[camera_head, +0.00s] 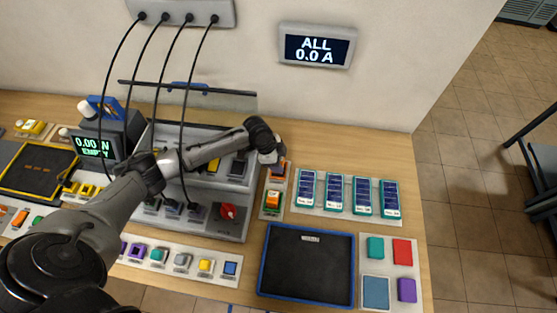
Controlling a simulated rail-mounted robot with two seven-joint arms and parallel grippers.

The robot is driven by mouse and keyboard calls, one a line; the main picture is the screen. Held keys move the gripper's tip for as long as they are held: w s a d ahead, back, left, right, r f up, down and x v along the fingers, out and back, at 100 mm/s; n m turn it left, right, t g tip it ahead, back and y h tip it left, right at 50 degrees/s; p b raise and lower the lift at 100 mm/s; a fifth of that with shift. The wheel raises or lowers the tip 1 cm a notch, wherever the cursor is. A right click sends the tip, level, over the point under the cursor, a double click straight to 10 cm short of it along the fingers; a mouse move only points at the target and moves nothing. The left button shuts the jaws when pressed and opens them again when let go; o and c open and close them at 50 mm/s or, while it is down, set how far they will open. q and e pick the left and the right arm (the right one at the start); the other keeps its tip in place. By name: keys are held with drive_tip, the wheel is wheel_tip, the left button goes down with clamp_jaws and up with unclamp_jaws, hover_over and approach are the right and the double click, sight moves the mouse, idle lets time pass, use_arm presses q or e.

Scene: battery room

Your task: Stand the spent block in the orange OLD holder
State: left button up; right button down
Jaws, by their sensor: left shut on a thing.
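My left gripper (272,157) reaches in from the left, over the right end of the grey charger rack. It is shut on a small dark block with orange on it, taken to be the spent block (282,172); the gripper and wrist partly hide it. The orange holder (273,200) stands on a small pale plate just below the gripper in the picture. The block is close to the holder's far side; whether they touch cannot be told. My right gripper is not in view.
Several blue-green blocks stand on a pale mat (345,211) to the right. A black tray with a blue rim (307,303) lies in front. The rack has a red knob (229,212). Black cables (184,80) hang over the rack. A display reading EMPTY (93,147) stands left.

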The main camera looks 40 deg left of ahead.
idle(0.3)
use_arm(q)
drive_tip(key=shift+f, duration=0.25)
idle(0.4)
drive_tip(key=shift+f, duration=0.55)
drive_tip(key=o, duration=0.7)
drive_tip(key=shift+c, duration=0.2)
drive_tip(key=shift+r, duration=0.15)
drive_tip(key=p+v, duration=0.2)
drive_tip(key=v, duration=0.1)
drive_tip(key=shift+p, duration=0.3)
drive_tip(key=p+v, duration=0.7)
drive_tip(key=shift+a+r, duration=0.2)
drive_tip(key=shift+r, duration=0.1)
drive_tip(key=shift+s, duration=0.15)
